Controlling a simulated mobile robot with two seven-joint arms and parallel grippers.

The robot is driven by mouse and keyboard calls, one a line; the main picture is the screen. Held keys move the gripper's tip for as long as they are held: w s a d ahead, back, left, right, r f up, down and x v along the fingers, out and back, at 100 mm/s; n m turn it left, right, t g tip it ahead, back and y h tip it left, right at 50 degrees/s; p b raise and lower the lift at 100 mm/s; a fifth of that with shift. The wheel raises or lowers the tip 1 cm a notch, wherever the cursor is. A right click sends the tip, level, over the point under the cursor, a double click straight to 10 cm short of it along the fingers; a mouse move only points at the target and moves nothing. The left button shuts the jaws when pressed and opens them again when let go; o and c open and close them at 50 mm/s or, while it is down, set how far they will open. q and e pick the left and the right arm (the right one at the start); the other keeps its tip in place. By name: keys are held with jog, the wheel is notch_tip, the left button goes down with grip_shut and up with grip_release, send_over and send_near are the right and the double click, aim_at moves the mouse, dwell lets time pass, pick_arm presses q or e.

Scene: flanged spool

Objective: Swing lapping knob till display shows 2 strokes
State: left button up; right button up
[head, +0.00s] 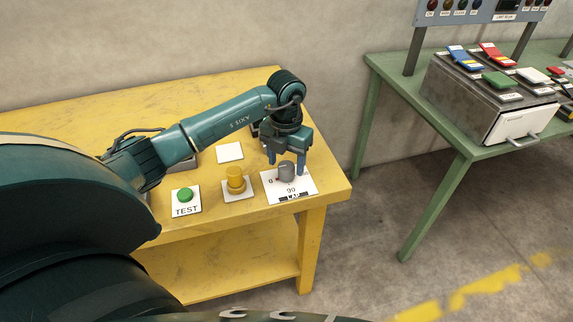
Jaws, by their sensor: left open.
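The lapping knob (286,171) is a small grey knob on a white plate (305,187) marked 0, 90 and LAP, near the right end of the yellow table. My left gripper (286,168) points down over the knob with its fingers apart, one on either side of it. I cannot tell whether the fingers touch the knob. The display is not readable in this view; dark box shapes behind my arm are mostly hidden. My right gripper is not in view.
On the yellow table (230,95) a yellow knob (236,180) and a green TEST button (185,195) stand left of the lapping plate. A blank white plate (230,152) lies behind. A green table (395,75) with a switch box (480,95) stands at right.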

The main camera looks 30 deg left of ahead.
pick_arm(q)
jog(key=shift+f, duration=1.05)
jog(key=c, duration=1)
